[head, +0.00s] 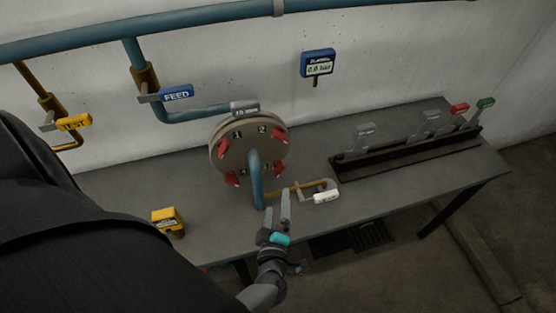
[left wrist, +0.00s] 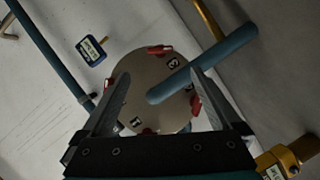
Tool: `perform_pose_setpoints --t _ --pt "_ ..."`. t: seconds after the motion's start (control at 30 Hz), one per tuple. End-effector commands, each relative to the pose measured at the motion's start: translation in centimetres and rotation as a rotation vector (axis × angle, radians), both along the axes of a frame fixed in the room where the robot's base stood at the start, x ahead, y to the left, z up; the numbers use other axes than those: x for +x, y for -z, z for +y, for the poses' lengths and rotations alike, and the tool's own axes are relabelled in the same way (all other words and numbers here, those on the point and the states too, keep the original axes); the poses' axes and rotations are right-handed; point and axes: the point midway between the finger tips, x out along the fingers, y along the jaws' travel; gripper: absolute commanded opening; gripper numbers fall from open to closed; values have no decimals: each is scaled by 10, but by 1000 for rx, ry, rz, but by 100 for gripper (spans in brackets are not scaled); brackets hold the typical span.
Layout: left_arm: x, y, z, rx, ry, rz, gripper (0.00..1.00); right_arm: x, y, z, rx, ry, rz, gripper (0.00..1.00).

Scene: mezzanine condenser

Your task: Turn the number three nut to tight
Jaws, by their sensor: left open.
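The round flange (head: 226,160) stands on the bench with several red nuts around its face and a blue pipe from its centre. The number three nut (head: 282,171) is at lower right; in the left wrist view it shows near the top (left wrist: 160,50) beside a label that looks like "3". My left gripper (head: 277,203) is open and empty, below and in front of the flange, apart from that nut. In the left wrist view its fingers (left wrist: 160,73) spread across the flange face, and the right finger partly covers another nut. My right gripper is not in view.
A brass valve with a white handle (head: 326,196) sits just right of my left gripper. A rack with levers (head: 405,150) stands on the right. A yellow box (head: 168,221) is at left front. A blue gauge (head: 317,64) reads about 0.0 bar.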

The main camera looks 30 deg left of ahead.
Motion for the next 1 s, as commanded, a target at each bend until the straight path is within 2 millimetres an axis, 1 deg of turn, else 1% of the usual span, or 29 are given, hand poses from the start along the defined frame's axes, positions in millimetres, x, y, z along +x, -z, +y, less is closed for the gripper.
perform_pose_setpoints --t 0.03,0.1,0.23,0.8,0.87,0.93,0.97,1.0 --pt "-7 -3 -4 -2 0 1 98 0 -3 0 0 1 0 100" --pt "-14 -4 -8 0 0 1 98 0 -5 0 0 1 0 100" --pt "-20 -5 -12 -1 0 0 98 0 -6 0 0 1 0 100" --pt "-22 -4 -13 0 1 1 98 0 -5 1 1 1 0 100" --pt "-22 0 -14 5 12 8 98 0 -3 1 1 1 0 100" --pt "-22 13 -18 20 46 32 98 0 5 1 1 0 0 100" --pt "-22 22 -21 29 70 50 98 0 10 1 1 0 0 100" --pt "-23 37 -26 46 108 79 98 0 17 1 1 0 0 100"
